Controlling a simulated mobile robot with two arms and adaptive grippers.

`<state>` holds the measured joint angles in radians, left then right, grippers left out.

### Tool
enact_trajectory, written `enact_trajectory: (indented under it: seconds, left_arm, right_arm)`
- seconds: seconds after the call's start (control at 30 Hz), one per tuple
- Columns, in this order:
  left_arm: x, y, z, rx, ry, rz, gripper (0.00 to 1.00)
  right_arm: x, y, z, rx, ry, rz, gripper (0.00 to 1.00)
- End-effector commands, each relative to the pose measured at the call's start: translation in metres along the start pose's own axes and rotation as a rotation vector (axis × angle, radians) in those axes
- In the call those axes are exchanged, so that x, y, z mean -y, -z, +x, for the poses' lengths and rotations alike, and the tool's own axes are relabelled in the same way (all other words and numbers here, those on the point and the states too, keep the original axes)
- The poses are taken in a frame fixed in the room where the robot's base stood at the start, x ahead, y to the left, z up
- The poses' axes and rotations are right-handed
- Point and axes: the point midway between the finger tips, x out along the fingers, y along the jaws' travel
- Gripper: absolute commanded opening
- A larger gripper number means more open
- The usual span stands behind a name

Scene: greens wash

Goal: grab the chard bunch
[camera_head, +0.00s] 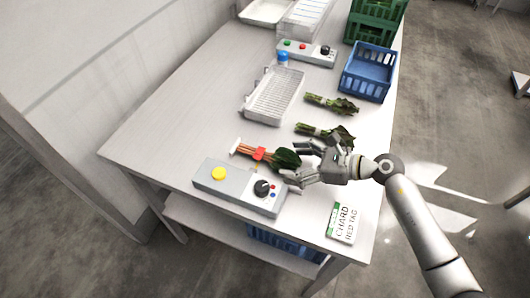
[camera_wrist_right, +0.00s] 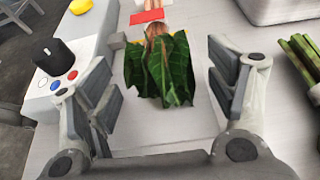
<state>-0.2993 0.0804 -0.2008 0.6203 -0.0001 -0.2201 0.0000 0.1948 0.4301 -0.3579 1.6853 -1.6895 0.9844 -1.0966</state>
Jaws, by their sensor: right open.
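The chard bunch (camera_head: 262,154) lies on the table just behind the grey control box, its pale red stems pointing left and its dark green leaves pointing right. A red band wraps its stems. My right gripper (camera_head: 296,163) is open at the leaf end. In the right wrist view the chard leaves (camera_wrist_right: 160,70) lie ahead, between and slightly beyond the two open fingers of my right gripper (camera_wrist_right: 168,95). No contact between fingers and leaves is clear. A card reading "CHARD RED TAG" (camera_head: 343,222) lies at the table's front right. My left gripper is not in view.
The control box (camera_head: 228,185) with a yellow button and black knob stands close beside the chard. Two other green bunches (camera_head: 331,103) (camera_head: 325,131) lie behind my right gripper. A wire rack (camera_head: 272,94), a blue crate (camera_head: 367,72) and green crates (camera_head: 374,20) stand farther back.

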Motion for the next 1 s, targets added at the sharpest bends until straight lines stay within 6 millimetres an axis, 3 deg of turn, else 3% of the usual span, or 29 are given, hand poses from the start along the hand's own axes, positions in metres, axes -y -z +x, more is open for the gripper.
enact_trajectory:
  seconds: [0.23,0.6,1.0]
  left_arm:
    - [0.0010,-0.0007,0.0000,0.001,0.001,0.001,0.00]
    - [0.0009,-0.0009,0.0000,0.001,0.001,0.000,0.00]
    - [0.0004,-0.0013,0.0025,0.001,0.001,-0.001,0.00]
  right_arm:
    - [0.0000,0.0005,0.0013,0.000,0.000,0.000,0.77]
    - [0.0000,0.0005,0.0010,0.000,0.000,0.000,0.29]
    - [0.0005,-0.0039,-0.0011,0.000,0.001,-0.003,0.28]
